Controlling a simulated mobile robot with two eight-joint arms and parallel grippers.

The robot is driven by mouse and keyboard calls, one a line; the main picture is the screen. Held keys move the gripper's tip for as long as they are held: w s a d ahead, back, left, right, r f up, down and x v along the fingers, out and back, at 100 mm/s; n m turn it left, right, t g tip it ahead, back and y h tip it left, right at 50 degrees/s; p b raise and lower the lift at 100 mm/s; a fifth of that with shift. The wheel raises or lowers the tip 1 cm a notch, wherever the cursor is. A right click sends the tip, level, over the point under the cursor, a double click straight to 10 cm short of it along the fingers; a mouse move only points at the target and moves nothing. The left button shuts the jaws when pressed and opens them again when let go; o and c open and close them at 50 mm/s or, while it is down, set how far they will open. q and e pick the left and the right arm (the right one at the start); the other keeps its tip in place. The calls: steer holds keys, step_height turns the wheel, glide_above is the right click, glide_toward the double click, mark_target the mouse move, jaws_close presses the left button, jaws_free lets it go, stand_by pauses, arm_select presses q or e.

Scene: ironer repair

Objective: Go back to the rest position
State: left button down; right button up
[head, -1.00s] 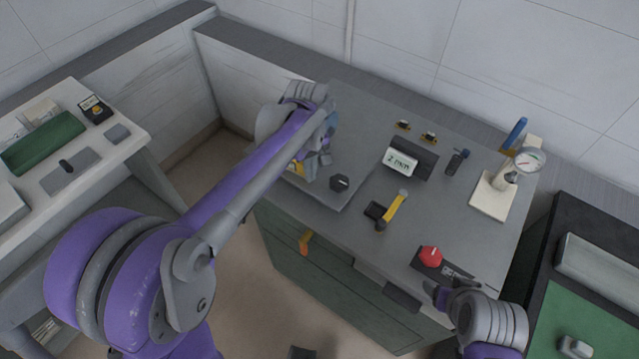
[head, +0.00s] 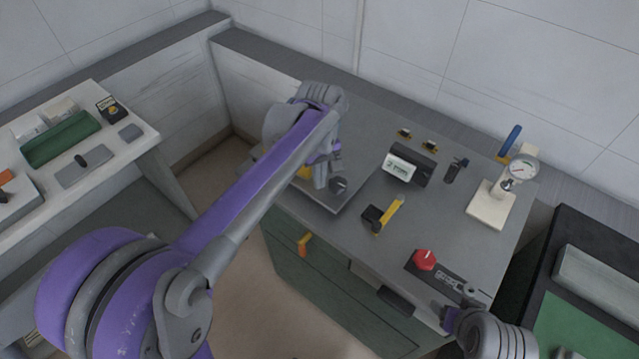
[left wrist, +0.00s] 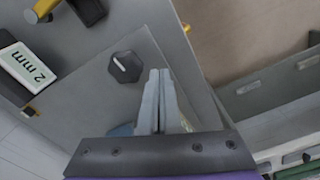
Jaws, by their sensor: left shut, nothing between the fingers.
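My left arm reaches over the grey workbench (head: 345,235). My left gripper (head: 321,182) is pointed down at the bench's left part, just left of a dark hexagonal knob (head: 338,186). In the left wrist view the two fingers (left wrist: 158,73) are shut together with nothing between them. The knob (left wrist: 125,66) lies on a grey plate (left wrist: 95,85) beside the fingertips, apart from them in the picture. My right gripper (head: 449,316) is at the bench's front right edge, partly cut by its wrist; its jaw state is unclear.
On the bench are a "2 mm" display block (head: 399,167), a yellow-handled tool (head: 391,212), a red knob (head: 425,260) and a gauge stand (head: 490,205). A side table (head: 130,158) stands left, a green-topped dark unit (head: 575,325) right. Floor shows between.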

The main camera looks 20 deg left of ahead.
steer(key=shift+w+a+r, duration=0.25)
steer(key=shift+w+a, duration=0.2)
arm_select(q)
step_height(320, 180, up, 7)
steer(key=s+a+f+m+t, duration=0.1)
steer(key=s+f+m, duration=0.3)
steer(key=s, duration=0.5)
steer(key=s+a+f+m+t, duration=0.1)
steer(key=s+f+m+t, duration=0.3)
steer(key=s+f, duration=0.3)
steer(key=shift+s+f+m+t, duration=0.35)
steer(key=shift+s+m, duration=0.25)
steer(key=shift+s, duration=0.5)
arm_select(e)
steer(key=shift+d, duration=0.1)
